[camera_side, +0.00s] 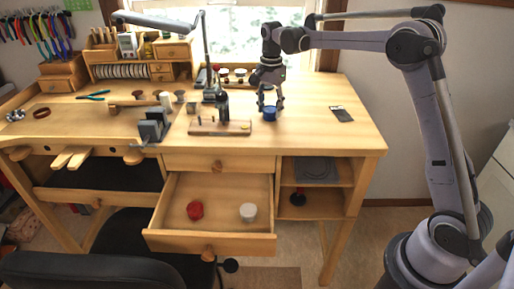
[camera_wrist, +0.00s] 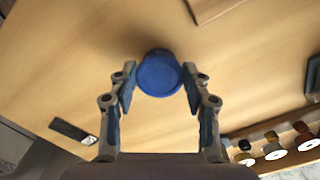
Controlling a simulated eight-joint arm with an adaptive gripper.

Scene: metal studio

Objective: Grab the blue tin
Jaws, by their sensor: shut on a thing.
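The blue tin (camera_side: 270,113) is a small round tin standing on the wooden bench top, right of the small wooden-based tool. In the wrist view the blue tin (camera_wrist: 159,75) shows as a round blue lid between the fingertips. My gripper (camera_side: 269,103) points down over the tin, with its fingers at the tin's sides. In the wrist view my gripper (camera_wrist: 158,84) is shut on the tin, one finger on each side. I cannot tell whether the tin is clear of the bench.
A wooden-based tool (camera_side: 220,127) stands left of the tin. A dark flat object (camera_side: 341,114) lies to the right. The open drawer (camera_side: 216,213) below holds a red tin (camera_side: 195,210) and a white tin (camera_side: 248,211). The bench's right front is clear.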

